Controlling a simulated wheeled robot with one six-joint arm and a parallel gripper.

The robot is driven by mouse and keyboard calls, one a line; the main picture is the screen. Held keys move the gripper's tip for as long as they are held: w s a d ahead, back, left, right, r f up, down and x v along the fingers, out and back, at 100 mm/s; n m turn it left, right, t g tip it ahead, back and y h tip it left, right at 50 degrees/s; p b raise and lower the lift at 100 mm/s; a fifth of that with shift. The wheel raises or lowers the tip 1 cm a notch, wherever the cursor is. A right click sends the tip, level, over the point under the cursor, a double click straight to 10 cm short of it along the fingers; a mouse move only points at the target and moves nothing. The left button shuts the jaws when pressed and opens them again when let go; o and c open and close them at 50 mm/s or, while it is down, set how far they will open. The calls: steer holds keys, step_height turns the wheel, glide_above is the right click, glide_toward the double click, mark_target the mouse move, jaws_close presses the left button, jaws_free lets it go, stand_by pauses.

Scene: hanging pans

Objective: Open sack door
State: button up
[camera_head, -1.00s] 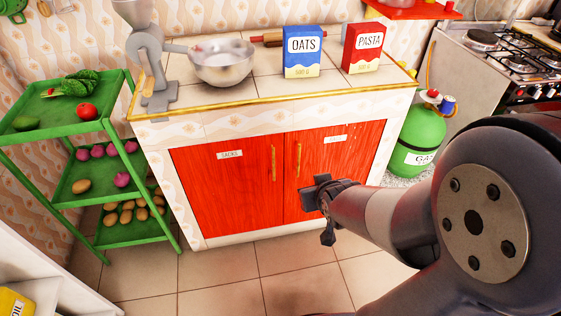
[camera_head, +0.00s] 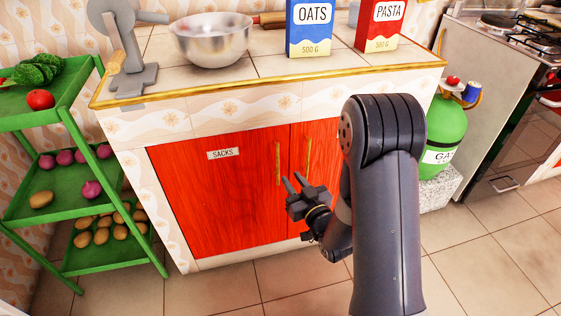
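The sack door (camera_head: 215,195) is the left red cabinet door, with a white label reading SACKS (camera_head: 223,154). It looks closed. Its gold vertical handle (camera_head: 278,163) is near its right edge. My gripper (camera_head: 292,182) is in front of the cabinet, just right of and below that handle in the picture. Its two fingers point up and stand apart, with nothing seen between them. I cannot tell how far it is from the handle. The right red door (camera_head: 328,143) has its own gold handle (camera_head: 307,158) and is partly hidden by my arm.
A green shelf cart (camera_head: 75,182) with vegetables stands left of the cabinet. A steel bowl (camera_head: 212,40), a grey grinder (camera_head: 125,50), and OATS (camera_head: 309,27) and PASTA (camera_head: 379,25) boxes stand on the counter. A green gas bottle (camera_head: 446,128) stands right. Tiled floor in front is clear.

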mark_target(278, 159)
steer(key=x, duration=1)
steer(key=shift+w+b, duration=0.1)
steer(key=shift+b, duration=0.25)
steer(key=shift+c, duration=0.6)
jaws_close()
